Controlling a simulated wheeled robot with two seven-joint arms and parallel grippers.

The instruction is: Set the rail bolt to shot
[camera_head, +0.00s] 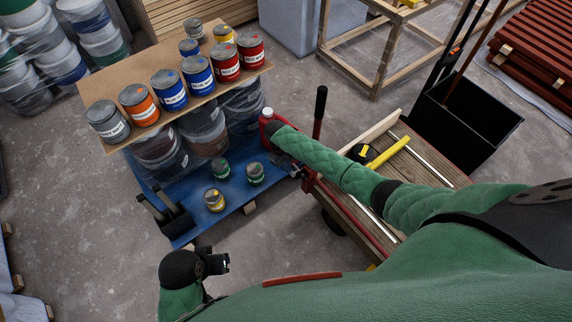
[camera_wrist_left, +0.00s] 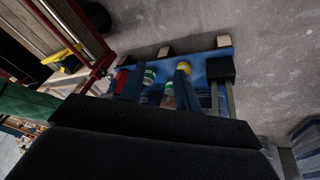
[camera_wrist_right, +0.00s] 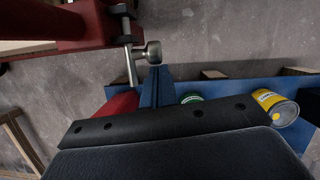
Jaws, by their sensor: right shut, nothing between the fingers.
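The rail bolt (camera_wrist_right: 152,53) shows in the right wrist view as a metal rod with a round knob, at the end of a red rail (camera_wrist_right: 45,25). I cannot tell whether it is shot or drawn. My right gripper (camera_wrist_right: 157,74) is shut and empty, its blue fingertips right by the knob; I cannot tell if they touch it. In the head view the right gripper (camera_head: 297,173) is at the red end of the cart, and the bolt is too small to make out. My left gripper (camera_head: 226,262) is open and empty over the floor; its spread fingers show in the left wrist view (camera_wrist_left: 158,88).
The wooden-topped cart (camera_head: 350,215) carries a yellow-and-black tool (camera_head: 385,155) and metal rods. A blue pallet (camera_head: 232,205) with small cans (camera_head: 214,200) stands left of it, with a red canister (camera_head: 268,125) near my right gripper. A board (camera_head: 120,95) holds several paint cans. Bare floor lies front left.

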